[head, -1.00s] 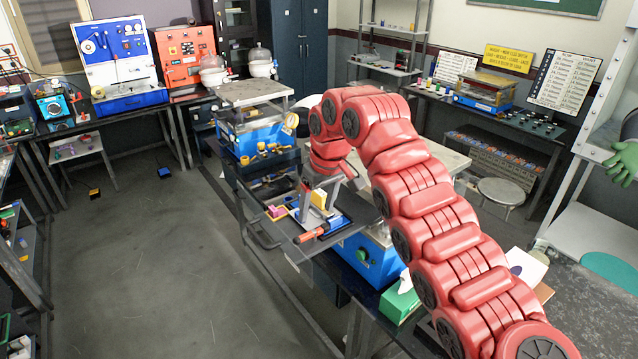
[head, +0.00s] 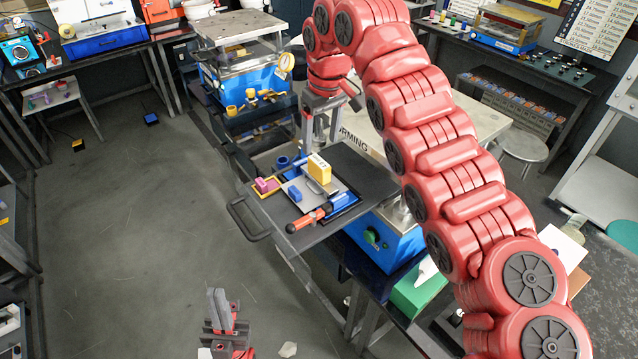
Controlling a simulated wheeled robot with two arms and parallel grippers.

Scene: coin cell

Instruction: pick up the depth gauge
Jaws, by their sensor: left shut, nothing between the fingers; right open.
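A dark sliding tray (head: 362,170) holds several small items. I cannot tell for sure which is the depth gauge; a small grey metal tool (head: 322,187) beside the yellow block (head: 319,169) may be it. An orange-handled tool (head: 306,220) lies at the tray's front. My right gripper (head: 318,142) is open and points down behind and above the yellow block, apart from it. Its far finger is hard to make out. My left gripper (head: 222,308) is shut and empty, low over the floor at the bottom, well away from the tray.
A pink block (head: 266,185) and a blue ring (head: 283,162) lie at the tray's left. A blue press (head: 240,85) with brass-coloured pieces stands behind. A blue machine (head: 385,240) and a green box (head: 418,292) are to the right. The floor at left is mostly clear.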

